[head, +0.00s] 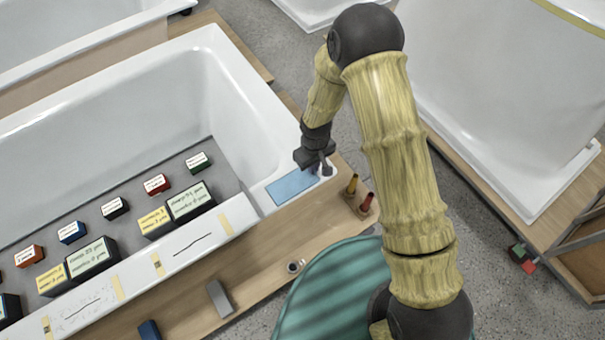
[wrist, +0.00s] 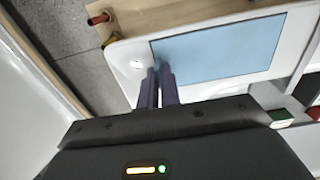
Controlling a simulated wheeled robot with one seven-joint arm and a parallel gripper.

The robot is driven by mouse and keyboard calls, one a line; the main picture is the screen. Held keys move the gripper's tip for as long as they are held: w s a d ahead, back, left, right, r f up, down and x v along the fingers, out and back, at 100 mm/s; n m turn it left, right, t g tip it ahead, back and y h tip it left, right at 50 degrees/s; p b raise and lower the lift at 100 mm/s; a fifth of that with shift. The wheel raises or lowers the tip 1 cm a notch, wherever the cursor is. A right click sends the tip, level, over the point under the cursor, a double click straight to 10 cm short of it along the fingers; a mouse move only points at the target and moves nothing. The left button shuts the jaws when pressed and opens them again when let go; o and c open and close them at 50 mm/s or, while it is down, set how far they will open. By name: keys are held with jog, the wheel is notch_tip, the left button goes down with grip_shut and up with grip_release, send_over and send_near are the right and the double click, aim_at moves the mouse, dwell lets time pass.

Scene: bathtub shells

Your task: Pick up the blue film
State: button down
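The blue film (head: 292,188) is a flat, light blue rectangle lying on the white end rim of the bathtub. It fills much of the upper part of the wrist view (wrist: 220,50). My gripper (head: 325,168) is at the film's end nearest the tub's outer corner. In the wrist view my gripper's two dark fingers (wrist: 158,70) are close together with a narrow gap, their tips at the film's edge. I cannot tell whether the film is pinched between them; it looks flat.
The white tub (head: 215,80) holds several labelled boxes (head: 190,202) on a grey floor. On the wooden surround (head: 260,262) are a yellow-and-red pair of small items (head: 358,193), a small round cup (head: 294,267) and a grey block (head: 220,298). Another tub (head: 500,110) stands right.

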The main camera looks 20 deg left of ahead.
jog(key=shift+r, duration=0.1)
notch_tip(320, 180, up, 10)
jog(key=b, duration=0.1)
jog(key=shift+b, duration=0.3)
dwell(0.6)
notch_tip(320, 180, up, 9)
jog(key=p, duration=0.7)
dwell(1.7)
dwell(0.4)
